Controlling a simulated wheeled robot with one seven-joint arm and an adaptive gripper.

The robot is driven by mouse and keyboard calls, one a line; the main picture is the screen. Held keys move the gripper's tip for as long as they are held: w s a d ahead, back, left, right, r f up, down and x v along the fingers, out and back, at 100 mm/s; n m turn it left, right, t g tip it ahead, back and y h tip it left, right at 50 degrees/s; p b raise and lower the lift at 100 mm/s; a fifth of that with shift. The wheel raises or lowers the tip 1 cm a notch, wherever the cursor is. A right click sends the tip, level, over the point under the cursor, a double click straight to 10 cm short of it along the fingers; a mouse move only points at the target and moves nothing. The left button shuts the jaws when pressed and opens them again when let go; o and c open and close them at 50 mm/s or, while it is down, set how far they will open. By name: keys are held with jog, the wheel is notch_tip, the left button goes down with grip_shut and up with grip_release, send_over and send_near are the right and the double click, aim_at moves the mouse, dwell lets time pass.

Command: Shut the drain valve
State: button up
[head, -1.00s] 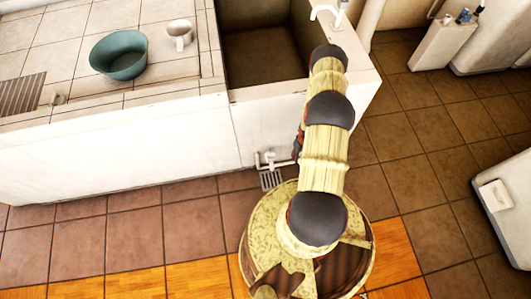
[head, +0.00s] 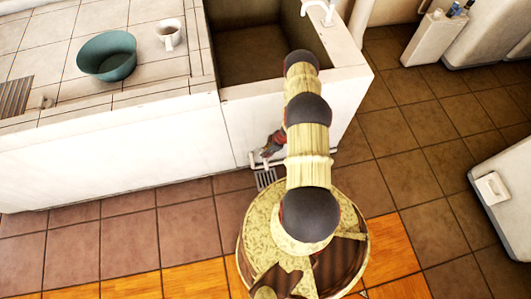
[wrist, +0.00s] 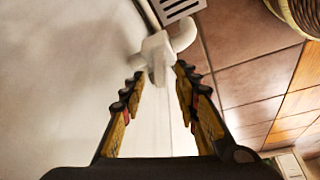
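The drain valve (wrist: 157,50) is a white fitting with a curved outlet pipe (wrist: 184,32), low on the white basin wall. In the head view the white drain pipework (head: 256,160) shows beside my gripper (head: 272,146), partly hidden by it. In the wrist view my gripper (wrist: 159,76) is open. Its two dark ridged fingertips stand on either side of the valve's lower white part, with a small gap seen on each side. I cannot tell whether either finger touches it, nor how far the valve is turned.
A floor grate (head: 266,178) lies below the outlet. The basin wall (head: 120,160) is close on the left of the gripper. A teal bowl (head: 106,62) and a white mug (head: 170,36) stand on the tiled counter. Tiled floor (head: 410,150) is clear to the right.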

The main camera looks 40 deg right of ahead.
jog(key=shift+x, duration=0.9)
jog(key=c, duration=0.3)
grip_shut()
